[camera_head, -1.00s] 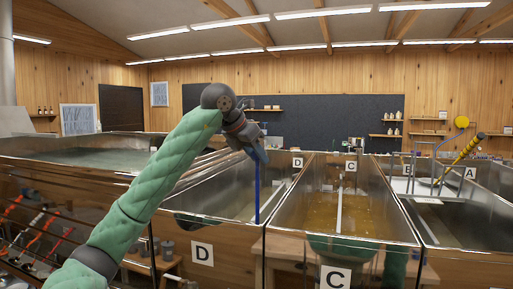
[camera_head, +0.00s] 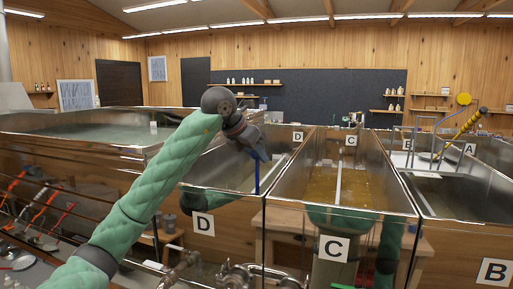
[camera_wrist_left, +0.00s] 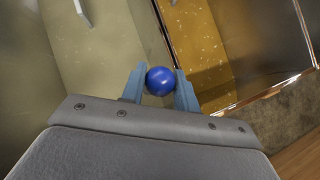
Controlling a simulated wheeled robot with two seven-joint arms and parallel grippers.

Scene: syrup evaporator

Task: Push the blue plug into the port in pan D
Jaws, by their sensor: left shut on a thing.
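My left gripper (camera_head: 258,152) is shut on the blue plug (camera_head: 257,178), a slim upright blue rod. It holds the plug at the front right of pan D (camera_head: 222,192), beside the wall shared with pan C. The rod's lower part is hidden behind pan D's front rim. In the left wrist view, the plug's round blue top (camera_wrist_left: 160,80) sits between the two blue-grey fingertips (camera_wrist_left: 158,88). The port is not visible in either view, so I cannot tell whether the plug touches it. My right gripper is not in view.
Pan C (camera_head: 333,250), with amber liquid, stands just right of pan D. Pan B (camera_head: 495,271) is farther right, with a frame and a yellow-handled tool (camera_head: 462,132). A large pan (camera_head: 80,120) stands at the left. Pipework (camera_head: 245,275) lies below pan D.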

